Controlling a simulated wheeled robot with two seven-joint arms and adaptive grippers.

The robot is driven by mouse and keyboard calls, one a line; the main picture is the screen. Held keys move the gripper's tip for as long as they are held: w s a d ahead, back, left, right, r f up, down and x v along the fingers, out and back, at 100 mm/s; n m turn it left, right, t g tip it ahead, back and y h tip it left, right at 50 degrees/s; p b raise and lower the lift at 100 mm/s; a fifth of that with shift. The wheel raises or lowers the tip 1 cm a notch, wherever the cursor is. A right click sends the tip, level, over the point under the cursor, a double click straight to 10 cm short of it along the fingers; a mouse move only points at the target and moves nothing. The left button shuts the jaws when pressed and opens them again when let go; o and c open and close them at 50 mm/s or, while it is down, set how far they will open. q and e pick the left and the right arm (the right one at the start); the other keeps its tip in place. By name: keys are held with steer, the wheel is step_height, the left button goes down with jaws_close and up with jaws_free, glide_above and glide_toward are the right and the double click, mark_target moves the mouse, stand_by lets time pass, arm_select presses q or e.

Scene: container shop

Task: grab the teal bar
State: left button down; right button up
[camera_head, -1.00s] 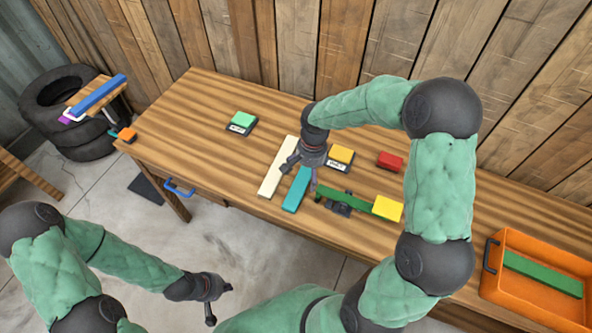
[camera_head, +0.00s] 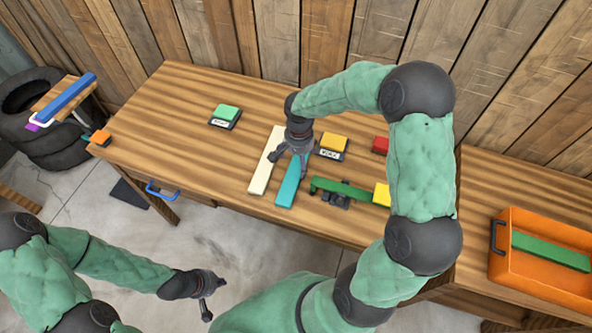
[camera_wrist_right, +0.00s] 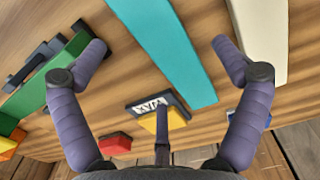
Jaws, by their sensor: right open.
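The teal bar (camera_head: 288,188) lies flat on the wooden table near its front edge, just right of a cream bar (camera_head: 262,173). My right gripper (camera_head: 288,164) is over the teal bar's far end, which it partly hides in the head view. In the right wrist view, the teal bar (camera_wrist_right: 172,48) runs between the two spread fingertips of the right gripper (camera_wrist_right: 160,47). Neither finger visibly touches it, and the gripper is empty. My left gripper (camera_head: 212,299) hangs with fingers apart and empty, in front of the table over the floor.
A green bar (camera_head: 345,189) on a dark holder lies right of the teal bar, beside a yellow block (camera_head: 381,194). An orange-yellow block (camera_head: 334,141) on a labelled base stands behind. An orange crate (camera_head: 540,281) holding another green bar is far right.

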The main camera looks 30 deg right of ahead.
mark_target(299, 169)
step_height(299, 169, down, 4)
steer(key=shift+s+f+b, duration=0.1)
steer(key=shift+f+b, duration=0.1)
steer(key=shift+b, duration=0.5)
steer(key=c, duration=1.4)
